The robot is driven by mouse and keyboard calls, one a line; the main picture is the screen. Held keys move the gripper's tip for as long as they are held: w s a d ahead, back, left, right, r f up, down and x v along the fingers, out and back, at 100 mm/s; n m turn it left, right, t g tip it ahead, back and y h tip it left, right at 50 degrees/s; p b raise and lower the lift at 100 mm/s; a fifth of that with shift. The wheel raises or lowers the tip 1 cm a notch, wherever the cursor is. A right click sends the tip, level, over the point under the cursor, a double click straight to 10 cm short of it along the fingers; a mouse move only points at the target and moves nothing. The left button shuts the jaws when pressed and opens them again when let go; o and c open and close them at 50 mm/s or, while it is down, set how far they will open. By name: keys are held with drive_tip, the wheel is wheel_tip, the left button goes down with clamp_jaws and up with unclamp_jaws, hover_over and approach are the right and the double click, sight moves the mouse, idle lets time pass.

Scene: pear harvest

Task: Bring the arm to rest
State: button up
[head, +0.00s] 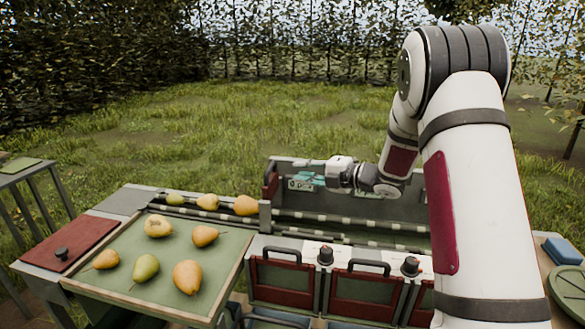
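My white and grey arm rises at the right of the head view, bends at the top and comes down to the wrist. My gripper (310,167) points left, above the back part of the conveyor (350,238). Its fingers are small and seen from the side, so I cannot tell whether they are open or shut. I see no pear at it. A teal-marked part (305,181) shows just below the fingers.
Several pears (187,276) lie on the green tray (225,262) at front left. Three pears (246,205) lie on the conveyor's left part. Red-fronted bins (362,291) with black handles stand in front. A blue block (562,250) lies far right. Grass lies behind.

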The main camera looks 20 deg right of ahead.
wheel_tip(320, 180, up, 9)
drive_tip(key=d+m+t+h, duration=0.2)
drive_tip(key=m+h, duration=0.4)
drive_tip(key=m, duration=0.1)
drive_tip(key=s+d+r+m+g+h, duration=0.1)
drive_tip(key=s+r+m+h, duration=0.2)
drive_tip(key=s+m, duration=0.15)
drive_tip(key=s+r+m+g+h, duration=0.1)
drive_tip(key=s+r+m+h, duration=0.1)
drive_tip(key=s+m, duration=0.3)
drive_tip(key=s+a+f+m+g, duration=0.2)
drive_tip(key=s+a+m, duration=0.1)
drive_tip(key=s, duration=0.8)
drive_tip(key=s+a+f+m+g+y, duration=0.1)
drive_tip(key=s+a+f+m+g, duration=0.1)
drive_tip(key=s, duration=0.9)
drive_tip(key=s+a+f+m+g, duration=0.3)
drive_tip(key=s+a+m+g, duration=0.1)
drive_tip(key=s, duration=0.8)
drive_tip(key=shift+a+m, duration=0.35)
drive_tip(key=shift+a, duration=0.15)
